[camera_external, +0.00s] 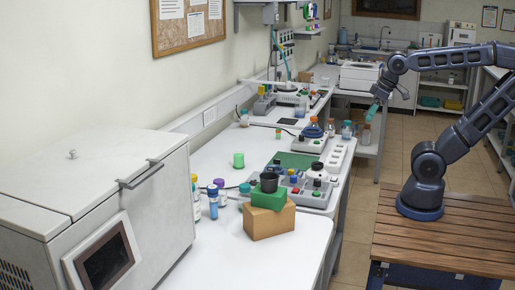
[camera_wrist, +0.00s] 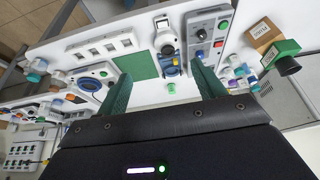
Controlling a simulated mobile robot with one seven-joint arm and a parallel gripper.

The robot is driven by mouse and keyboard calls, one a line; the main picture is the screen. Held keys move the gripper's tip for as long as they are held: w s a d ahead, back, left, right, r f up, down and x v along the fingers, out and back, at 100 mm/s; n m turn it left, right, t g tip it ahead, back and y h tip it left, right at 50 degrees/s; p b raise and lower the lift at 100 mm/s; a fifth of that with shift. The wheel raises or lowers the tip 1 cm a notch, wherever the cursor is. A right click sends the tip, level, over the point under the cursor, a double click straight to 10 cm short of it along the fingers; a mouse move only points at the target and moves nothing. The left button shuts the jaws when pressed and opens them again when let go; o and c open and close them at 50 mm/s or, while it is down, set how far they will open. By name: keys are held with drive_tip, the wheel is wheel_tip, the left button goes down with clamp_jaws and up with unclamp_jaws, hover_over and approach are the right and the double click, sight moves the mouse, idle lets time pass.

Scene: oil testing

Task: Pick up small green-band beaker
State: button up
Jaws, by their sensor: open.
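A small green cup-like vessel (camera_external: 238,160), likely the green-band beaker, stands on the white bench in the external view, left of the green mat. In the wrist view a small green item (camera_wrist: 171,88), probably the same vessel, shows between and beyond the fingertips.
A green block with a dark cup (camera_external: 268,182) sits on a cardboard box (camera_external: 268,220) at the bench front. Bottles (camera_external: 213,203) stand left of it. Instruments (camera_external: 315,185) line the right side. A large grey machine (camera_external: 100,200) fills the left. Bare bench surrounds the green vessel.

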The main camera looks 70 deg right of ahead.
drive_tip(key=w+r+m+g, duration=0.1)
drive_tip(key=w+r+m, duration=0.15)
drive_tip(key=w, duration=0.45)
drive_tip(key=w+r+m, duration=0.1)
drive_tip(key=w+m, duration=0.2)
drive_tip(key=w, duration=0.4)
drive_tip(key=m+g, duration=0.4)
drive_tip(key=m, duration=1)
hover_over(239, 160)
drive_tip(key=d, duration=0.2)
wheel_tip(239, 160, down, 22)
drive_tip(key=shift+n, duration=0.25)
drive_tip(key=f, duration=0.4)
drive_tip(key=shift+w+d+f, duration=0.15)
drive_tip(key=shift+w, duration=0.15)
drive_tip(key=shift+w+f, duration=0.15)
drive_tip(key=shift+f, duration=1.4)
drive_tip(key=shift+w+f, duration=0.1)
drive_tip(key=shift+f, duration=1.45)
drive_tip(key=c, duration=1.1)
drive_tip(key=shift+c, duration=0.2)
